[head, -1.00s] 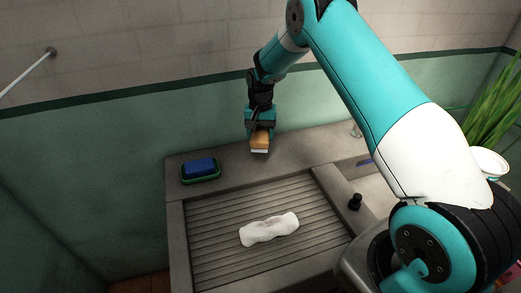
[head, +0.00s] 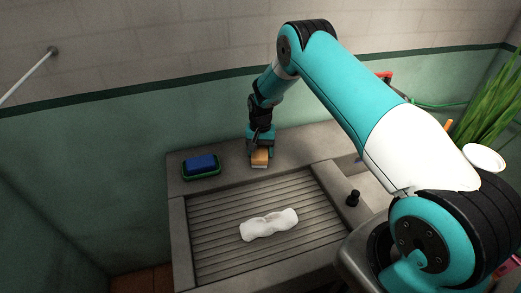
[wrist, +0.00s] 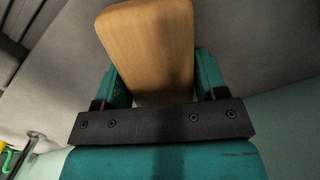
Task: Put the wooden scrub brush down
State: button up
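The wooden scrub brush (head: 260,157) has an orange-brown wooden back and a pale strip of bristles at its lower edge. It is at the back ledge of the grey stone sink (head: 225,174), at or very near the surface; I cannot tell whether it touches. My gripper (head: 259,149) points down from above with its fingers around the brush. In the wrist view the brush's wooden block (wrist: 150,45) sits between the two teal fingers of my gripper (wrist: 155,80). The bristle side is hidden in the wrist view.
A blue sponge (head: 201,163) in a green dish lies left of the brush on the ledge. A white cloth (head: 269,224) lies on the ribbed drainboard (head: 215,240). A black knob-like object (head: 353,197) stands at the right. A tiled wall rises behind the ledge.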

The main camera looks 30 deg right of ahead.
jog(key=o, duration=0.3)
notch_tip(320, 180, up, 12)
jog(key=b, duration=0.4)
jog(key=s+a+r+n, duration=0.3)
jog(key=a+r, duration=0.3)
jog(key=r, duration=0.2)
jog(key=s+a+r+n+t+y, duration=0.1)
jog(key=s+a+r+n, duration=0.3)
jog(key=s+a+r, duration=0.55)
jog(key=s+a+n+y, duration=0.1)
jog(key=s+a+n, duration=0.1)
jog(key=s, duration=1)
jog(key=s+a+r+n+y, duration=0.1)
jog(key=s+n, duration=0.4)
jog(key=s, duration=0.7)
jog(key=shift+a+r+y, duration=0.25)
jog(key=shift+a+y, duration=0.05)
jog(key=shift+a, duration=0.45)
jog(key=shift+w, duration=0.1)
